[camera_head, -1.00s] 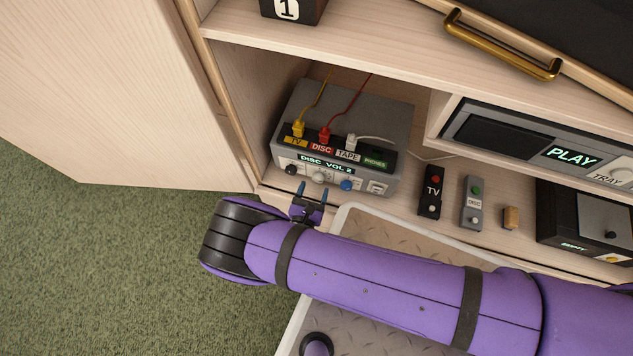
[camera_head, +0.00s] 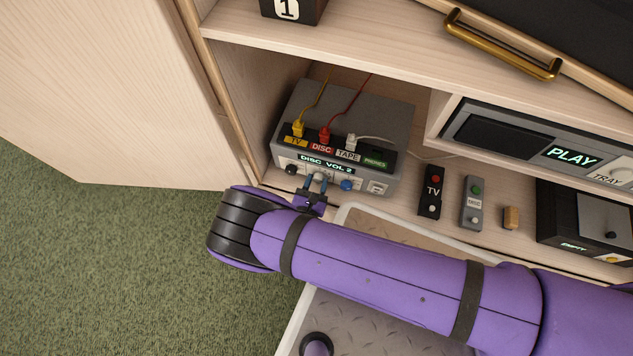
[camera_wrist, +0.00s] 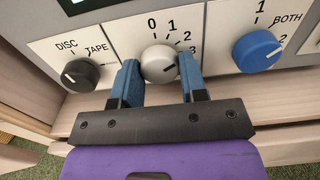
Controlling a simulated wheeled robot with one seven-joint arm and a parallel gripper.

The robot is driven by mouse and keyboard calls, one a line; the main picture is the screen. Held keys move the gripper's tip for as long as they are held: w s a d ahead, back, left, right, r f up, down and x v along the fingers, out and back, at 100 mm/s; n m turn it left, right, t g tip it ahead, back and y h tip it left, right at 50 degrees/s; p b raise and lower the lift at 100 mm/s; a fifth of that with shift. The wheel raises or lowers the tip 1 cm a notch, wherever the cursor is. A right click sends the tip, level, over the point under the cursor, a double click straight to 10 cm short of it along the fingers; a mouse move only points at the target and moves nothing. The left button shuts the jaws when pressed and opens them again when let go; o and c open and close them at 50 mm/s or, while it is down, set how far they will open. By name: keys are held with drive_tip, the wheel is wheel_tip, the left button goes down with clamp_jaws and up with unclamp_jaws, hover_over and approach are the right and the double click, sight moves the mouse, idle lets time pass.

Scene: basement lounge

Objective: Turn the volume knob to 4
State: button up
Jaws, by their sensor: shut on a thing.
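The grey amplifier box (camera_head: 372,110) stands on the cabinet shelf, its display reading "DISC VOL 2". The light grey volume knob (camera_wrist: 160,63) is the middle knob on its front, with marks 0, 1, 2 and 3 visible around it; any 4 is hidden behind my gripper's right finger. The knob's white pointer line aims up and right, toward about the 2. My gripper (camera_wrist: 158,85) is shut on the knob, one blue finger on each side. In the head view my gripper (camera_head: 316,186) reaches the box front from below.
A black source knob (camera_wrist: 81,74) lies left of the volume knob and a blue knob (camera_wrist: 258,52) right of it. TV remote (camera_head: 431,192), grey remote (camera_head: 473,203) and a small wooden block (camera_head: 511,217) lie on the shelf to the right. The open cabinet door (camera_head: 110,90) is at left.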

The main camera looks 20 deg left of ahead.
drive_tip(key=m, duration=0.5)
drive_tip(key=shift+m, duration=0.4)
drive_tip(key=m, duration=0.5)
drive_tip(key=shift+s+a+m, duration=0.1)
drive_tip(key=shift+m, duration=0.3)
drive_tip(key=o, duration=0.9)
